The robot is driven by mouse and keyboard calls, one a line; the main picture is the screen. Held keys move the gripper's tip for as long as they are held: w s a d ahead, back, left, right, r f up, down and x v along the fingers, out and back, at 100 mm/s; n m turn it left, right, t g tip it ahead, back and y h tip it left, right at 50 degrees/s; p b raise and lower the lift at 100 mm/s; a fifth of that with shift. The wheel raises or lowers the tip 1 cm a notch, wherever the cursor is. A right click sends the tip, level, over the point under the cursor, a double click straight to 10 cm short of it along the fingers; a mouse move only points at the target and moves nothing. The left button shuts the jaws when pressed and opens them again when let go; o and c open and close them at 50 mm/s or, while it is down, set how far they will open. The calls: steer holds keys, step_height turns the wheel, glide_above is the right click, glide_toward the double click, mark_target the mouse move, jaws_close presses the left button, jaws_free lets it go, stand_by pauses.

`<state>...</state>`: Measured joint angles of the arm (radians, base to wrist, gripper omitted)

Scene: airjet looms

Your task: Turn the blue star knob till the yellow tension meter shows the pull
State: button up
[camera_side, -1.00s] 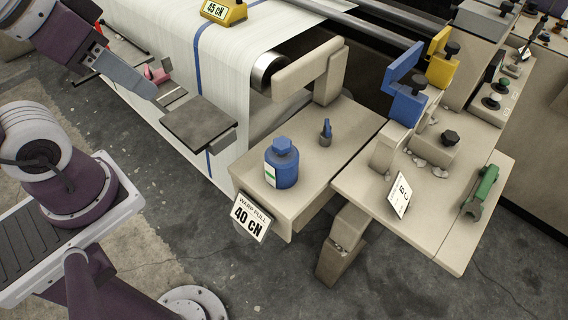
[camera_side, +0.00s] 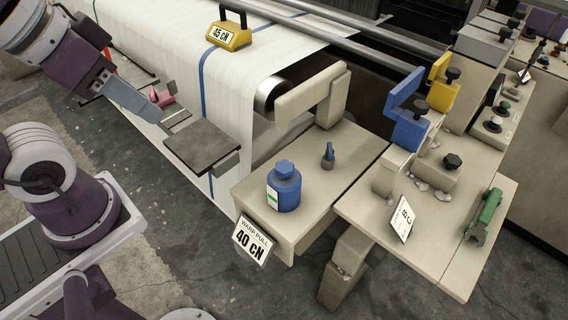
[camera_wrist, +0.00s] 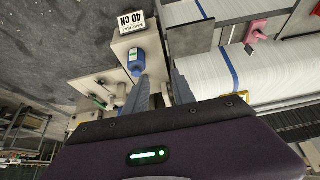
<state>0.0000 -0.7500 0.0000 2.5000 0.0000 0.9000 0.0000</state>
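The yellow tension meter (camera_side: 228,36) stands on the white warp sheet at the top and reads 45 CN. A sign (camera_side: 252,241) on the bench front reads WARP PULL 40 CN and also shows inverted in the wrist view (camera_wrist: 132,21). A small blue upright piece on a grey base (camera_side: 328,155) stands on the bench; I cannot tell whether it is the blue star knob. Black knobs (camera_side: 452,161) sit further right. My gripper (camera_side: 158,117) is at the left, apart from these. In the wrist view its two grey fingers (camera_wrist: 160,88) are apart with nothing between them.
A blue bottle (camera_side: 284,190) stands on the bench (camera_side: 312,207). A flat grey plate (camera_side: 203,146) lies between my gripper and the bench. Blue (camera_side: 406,128) and yellow (camera_side: 439,92) brackets and a green tool (camera_side: 484,215) are at the right.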

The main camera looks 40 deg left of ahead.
steer(key=shift+o, duration=2.2)
steer(key=shift+w+d+r+n, duration=0.1)
steer(key=shift+w+d+n, duration=0.05)
steer(key=shift+w+n, duration=0.25)
steer(key=n+g, duration=0.6)
steer(key=n, duration=1.4)
glide_above(285, 167)
step_height(285, 167, down, 11)
steer(key=shift+f, duration=4)
